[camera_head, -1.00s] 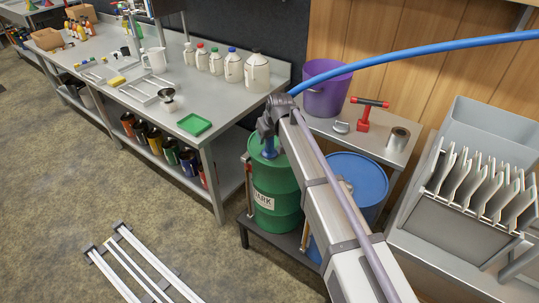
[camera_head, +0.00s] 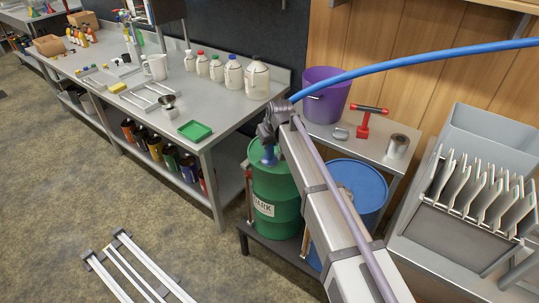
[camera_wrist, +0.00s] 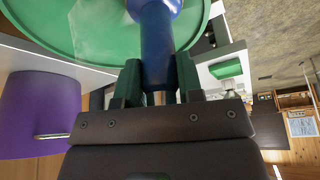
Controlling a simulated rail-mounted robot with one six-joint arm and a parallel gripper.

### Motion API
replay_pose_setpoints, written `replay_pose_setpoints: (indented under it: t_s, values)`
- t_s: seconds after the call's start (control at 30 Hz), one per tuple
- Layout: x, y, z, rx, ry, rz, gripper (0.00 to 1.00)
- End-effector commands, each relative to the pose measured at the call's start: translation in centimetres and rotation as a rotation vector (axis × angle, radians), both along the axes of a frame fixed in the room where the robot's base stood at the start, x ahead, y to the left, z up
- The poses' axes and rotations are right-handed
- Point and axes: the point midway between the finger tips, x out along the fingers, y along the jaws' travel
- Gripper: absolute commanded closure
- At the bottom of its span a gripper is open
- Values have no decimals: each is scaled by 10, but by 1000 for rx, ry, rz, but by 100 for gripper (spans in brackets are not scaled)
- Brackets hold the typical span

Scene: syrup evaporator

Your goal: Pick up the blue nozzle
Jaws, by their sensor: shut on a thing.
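The blue nozzle (camera_head: 268,155) stands upright at the top of the green drum (camera_head: 275,198), under the end of my arm. In the wrist view the blue nozzle (camera_wrist: 157,42) runs between the two dark green fingers of my gripper (camera_wrist: 157,78), which is shut on it. The green drum's lid (camera_wrist: 95,30) lies beyond the nozzle. The nozzle's lower end is close to the lid; I cannot tell whether it touches. In the head view my gripper (camera_head: 268,141) is small and partly hidden by the wrist.
A blue drum (camera_head: 362,184) stands right of the green one. The long workbench (camera_head: 215,148) on the left holds a green tray (camera_head: 195,130) and several jugs.

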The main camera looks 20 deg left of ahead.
Motion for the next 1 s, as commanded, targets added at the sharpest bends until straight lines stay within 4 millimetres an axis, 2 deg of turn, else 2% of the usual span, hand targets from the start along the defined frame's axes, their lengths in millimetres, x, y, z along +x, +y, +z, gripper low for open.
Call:
replay_pose_setpoints:
  t_s: [0.17,0.27,0.37,0.6,0.7,1.0]
  values:
    - [0,0,1,0,0,0,100]
    - [0,0,8,0,0,0,100]
    - [0,0,25,0,0,0,100]
    - [0,0,84,0,0,0,100]
    - [0,0,100,0,0,0,100]
    - [0,0,100,0,0,0,100]
